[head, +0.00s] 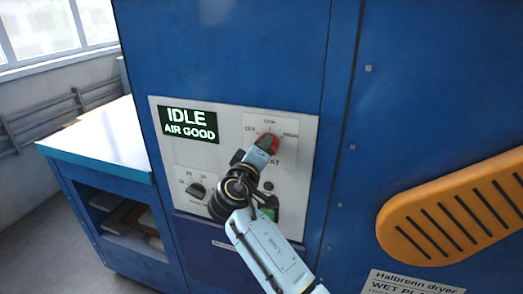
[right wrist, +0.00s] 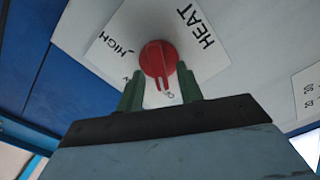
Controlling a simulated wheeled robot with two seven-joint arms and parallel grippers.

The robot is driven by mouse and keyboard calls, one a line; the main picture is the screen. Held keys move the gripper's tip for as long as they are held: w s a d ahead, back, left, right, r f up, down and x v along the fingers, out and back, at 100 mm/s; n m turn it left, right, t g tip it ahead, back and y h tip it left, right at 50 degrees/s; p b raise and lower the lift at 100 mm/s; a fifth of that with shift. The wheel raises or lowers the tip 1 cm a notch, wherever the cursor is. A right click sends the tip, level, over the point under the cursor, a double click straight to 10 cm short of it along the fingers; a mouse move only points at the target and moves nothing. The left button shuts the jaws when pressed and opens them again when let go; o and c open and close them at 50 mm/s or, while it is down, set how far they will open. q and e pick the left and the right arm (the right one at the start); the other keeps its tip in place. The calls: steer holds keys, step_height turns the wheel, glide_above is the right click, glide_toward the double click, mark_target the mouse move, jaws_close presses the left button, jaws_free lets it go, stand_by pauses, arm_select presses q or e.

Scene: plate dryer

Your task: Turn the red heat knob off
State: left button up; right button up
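The red heat knob (head: 270,141) is on the pale control panel (head: 228,190) of a blue dryer; it also shows in the right wrist view (right wrist: 158,60). There its narrow end points down, towards a small mark that I cannot read, with HIGH at its upper left and HEAT to its right. My right gripper (head: 263,149) is at the knob and hides part of it in the head view. In the right wrist view its two green fingers (right wrist: 160,78) are apart, one on each side of the knob's lower part. I cannot tell whether they touch it. My left gripper is not in view.
A display (head: 188,124) reads IDLE, AIR GOOD. A dark dial (head: 195,190) sits at the panel's lower left, and a green part (head: 270,205) is partly behind my right arm. An orange slotted handle (head: 450,210) sticks out at right. A white-topped bench (head: 100,140) stands at left.

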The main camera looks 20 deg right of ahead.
steer(key=b+v, duration=0.3)
steer(key=v, duration=1)
steer(key=shift+s+a, duration=0.15)
step_height(320, 180, down, 25)
steer(key=w+a+n+g+y+b, duration=0.1)
steer(key=w+n+g+y+b, duration=0.15)
steer(key=n+y, duration=0.2)
steer(key=s+d+f+g+y+b, duration=0.15)
steer(key=s+f, duration=0.35)
steer(key=f, duration=0.7)
steer(key=s+d+f+g+y+b, duration=0.1)
steer(key=s+f+g+y, duration=0.3)
steer(key=f, duration=0.8)
steer(key=s+d+f+m+g+b, duration=0.1)
steer(key=s+d+f, duration=0.2)
steer(key=s+f, duration=0.6)
steer(key=s+d+f+m+g+b, duration=0.2)
steer(key=s+f, duration=0.7)
steer(key=s, duration=0.1)
steer(key=s+d+f+m+g+b, duration=0.1)
steer(key=s+d+f, duration=0.3)
steer(key=s, duration=0.7)
steer(key=s+d+f+m+g+b, duration=0.1)
steer(key=s+d+f, duration=0.4)
steer(key=s, duration=0.5)
steer(key=shift+s+d+f+m+g, duration=0.15)
steer(key=shift+s+f+m+g, duration=0.25)
steer(key=shift+m, duration=0.85)
